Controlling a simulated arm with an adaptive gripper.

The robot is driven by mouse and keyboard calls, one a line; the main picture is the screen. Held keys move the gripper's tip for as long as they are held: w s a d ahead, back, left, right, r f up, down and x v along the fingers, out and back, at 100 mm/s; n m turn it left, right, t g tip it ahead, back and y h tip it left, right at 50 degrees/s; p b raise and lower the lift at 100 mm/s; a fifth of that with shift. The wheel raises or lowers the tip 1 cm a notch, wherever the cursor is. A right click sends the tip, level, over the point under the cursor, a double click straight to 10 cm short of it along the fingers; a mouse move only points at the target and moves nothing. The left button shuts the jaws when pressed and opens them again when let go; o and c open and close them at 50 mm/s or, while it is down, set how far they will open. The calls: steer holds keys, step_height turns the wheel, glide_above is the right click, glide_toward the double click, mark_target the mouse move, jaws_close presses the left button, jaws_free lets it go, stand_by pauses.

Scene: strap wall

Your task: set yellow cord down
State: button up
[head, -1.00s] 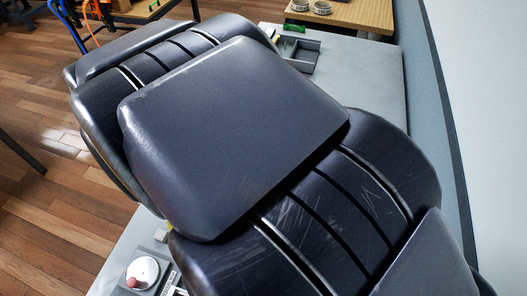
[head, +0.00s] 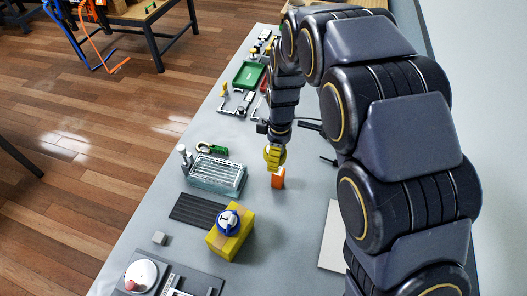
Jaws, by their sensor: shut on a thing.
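My gripper (head: 269,138) points down over the middle of the grey bench at the end of my dark arm. A small yellow looped shape, which looks like the yellow cord (head: 275,156), is at its tip, and the jaws are shut on it. The fingers are too small to make out clearly. An upright orange block (head: 278,179) is directly below the yellow cord. Whether the cord touches the block or hangs just above it cannot be told from this view.
A yellow box (head: 232,243) with a blue and white roll (head: 228,222) on it stands nearer. A clear rack (head: 217,174), a dark slotted mat (head: 198,211) and a green tray (head: 249,75) lie along the left. Bare bench shows right of the yellow box.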

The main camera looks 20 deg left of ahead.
step_height(320, 180, down, 2)
steer(key=shift+f, duration=0.15)
steer(key=w+a+f, duration=0.2)
steer(key=w+f, duration=0.1)
steer(key=w, duration=0.1)
steer(key=w+a+f, duration=0.2)
steer(key=w+f, duration=0.1)
steer(key=w, duration=0.1)
steer(key=w+a+f, duration=0.2)
steer(key=w+f, duration=0.2)
steer(key=shift+w+a, duration=0.15)
steer(key=shift+a, duration=0.1)
steer(key=shift+f, duration=1.65)
steer(key=shift+f, duration=0.15)
steer(key=o, duration=1.1)
steer(key=shift+o, duration=0.2)
